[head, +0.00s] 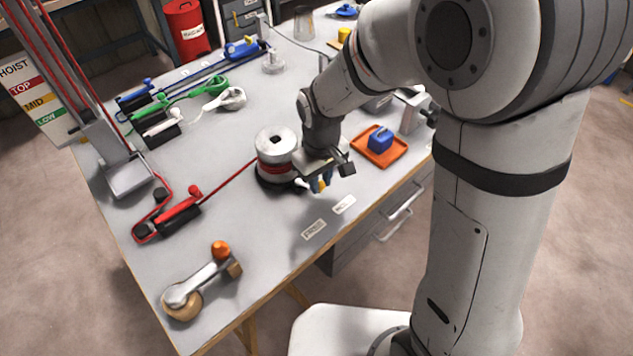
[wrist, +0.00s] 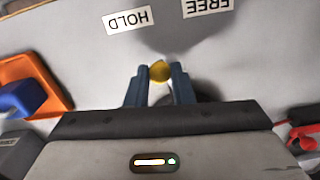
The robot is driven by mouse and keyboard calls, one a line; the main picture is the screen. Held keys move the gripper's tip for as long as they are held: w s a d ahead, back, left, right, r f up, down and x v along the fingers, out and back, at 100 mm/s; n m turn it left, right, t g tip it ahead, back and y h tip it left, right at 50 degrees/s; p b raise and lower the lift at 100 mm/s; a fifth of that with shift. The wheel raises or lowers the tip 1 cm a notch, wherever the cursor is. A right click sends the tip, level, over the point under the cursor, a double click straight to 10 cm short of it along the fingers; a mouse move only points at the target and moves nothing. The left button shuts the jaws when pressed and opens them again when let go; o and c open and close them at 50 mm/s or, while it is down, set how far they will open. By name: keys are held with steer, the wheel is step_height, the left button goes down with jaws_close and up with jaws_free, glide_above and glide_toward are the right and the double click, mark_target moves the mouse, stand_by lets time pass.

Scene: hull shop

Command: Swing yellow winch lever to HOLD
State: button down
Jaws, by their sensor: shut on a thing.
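The winch (head: 275,145) is a silver drum with a red line, standing on the bench. Its lever's yellow knob (wrist: 160,71) sits between the two blue fingertips of my gripper (wrist: 159,80), which is shut on it. The gripper (head: 320,185) also shows in the head view, just right of the drum, mostly hiding the lever. The HOLD label (wrist: 128,20) lies ahead and slightly left of the knob in the wrist view. The FREE label (wrist: 207,6) is further right. The knob stands between the two labels sideways, short of both.
An orange tray (head: 362,153) with a blue block (head: 380,138) lies on the HOLD side. A red line runs from the drum to a red-handled clutch (head: 180,209). A roller tool with an orange knob (head: 221,249) lies at the near corner. The bench around the labels is clear.

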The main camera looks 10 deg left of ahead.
steer(key=shift+w+d+n, duration=0.1)
steer(key=shift+w+n, duration=0.25)
steer(key=shift+n, duration=0.35)
steer(key=c, duration=1.3)
jaws_free()
steer(key=shift+r, duration=0.1)
step_height(320, 180, up, 8)
steer(key=shift+f, duration=0.2)
steer(key=s+d+r+m+t, duration=0.1)
steer(key=s+d+r+m, duration=0.1)
steer(key=d, duration=0.4)
steer(key=s+d+r+m+p, duration=0.1)
steer(key=s+d+r+m, duration=0.2)
steer(key=d, duration=0.4)
steer(key=s+d+r+m+t+p, duration=0.1)
steer(key=s+d+r+m, duration=0.1)
steer(key=s+d+m, duration=0.3)
steer(key=shift+s+d+r+t, duration=0.15)
steer(key=shift+s+d, duration=0.15)
steer(key=shift+d, duration=0.2)
steer(key=shift+s+d+r+t, duration=0.15)
steer(key=shift+s+d, duration=0.15)
steer(key=shift+d, duration=0.2)
